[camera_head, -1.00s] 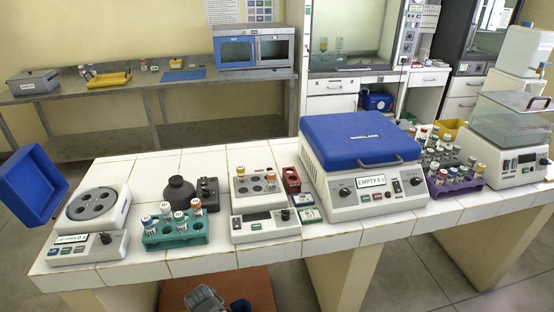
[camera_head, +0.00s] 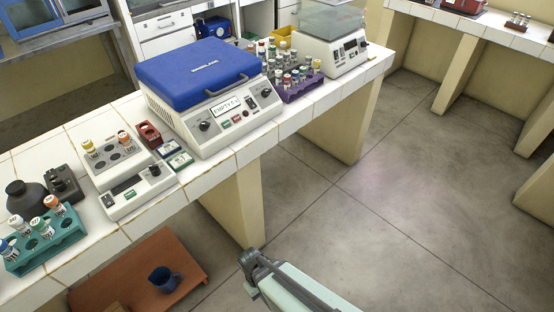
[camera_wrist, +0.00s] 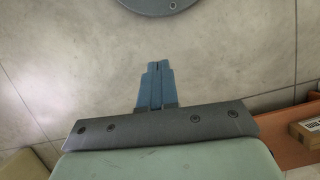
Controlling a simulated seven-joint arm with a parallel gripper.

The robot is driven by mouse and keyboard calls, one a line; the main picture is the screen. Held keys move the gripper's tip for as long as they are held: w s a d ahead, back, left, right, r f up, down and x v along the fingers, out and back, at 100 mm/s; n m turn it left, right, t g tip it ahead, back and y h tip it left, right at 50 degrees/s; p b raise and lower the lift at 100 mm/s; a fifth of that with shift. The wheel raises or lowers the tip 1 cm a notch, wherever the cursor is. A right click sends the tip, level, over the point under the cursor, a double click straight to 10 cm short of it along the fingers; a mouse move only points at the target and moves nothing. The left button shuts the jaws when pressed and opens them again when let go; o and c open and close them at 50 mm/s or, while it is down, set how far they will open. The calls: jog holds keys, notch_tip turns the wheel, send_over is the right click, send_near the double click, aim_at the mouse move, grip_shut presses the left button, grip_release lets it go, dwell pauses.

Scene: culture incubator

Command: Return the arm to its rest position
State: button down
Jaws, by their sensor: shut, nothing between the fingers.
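In the wrist view my gripper (camera_wrist: 157,66) shows as two blue fingers closed together with nothing between them. Below the fingers are a dark mounting bar and a pale green link of my arm. The fingers are over bare grey floor (camera_wrist: 85,75) and touch nothing. In the head view part of my arm, pale green with a dark grey end, reaches in from the bottom edge, in front of the bench. The finger state cannot be made out there.
A white tiled bench (camera_head: 215,172) carries a blue-lidded centrifuge (camera_head: 200,75), a purple tube rack (camera_head: 300,90) and a teal tube rack (camera_head: 45,250). A low wooden table (camera_head: 125,275) holds a blue mug (camera_head: 164,279). Floor to the right is clear.

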jog(key=s+d+f+m+g+y, duration=0.1)
jog(key=s+d+f+m, duration=0.1)
jog(key=d, duration=0.8)
jog(key=s+d+f+m+g+y, duration=0.1)
jog(key=s+d+m, duration=0.4)
jog(key=d, duration=0.6)
jog(key=shift+d+f+m+g, duration=0.2)
jog(key=shift+f+m+g, duration=0.1)
jog(key=shift+f+g, duration=0.55)
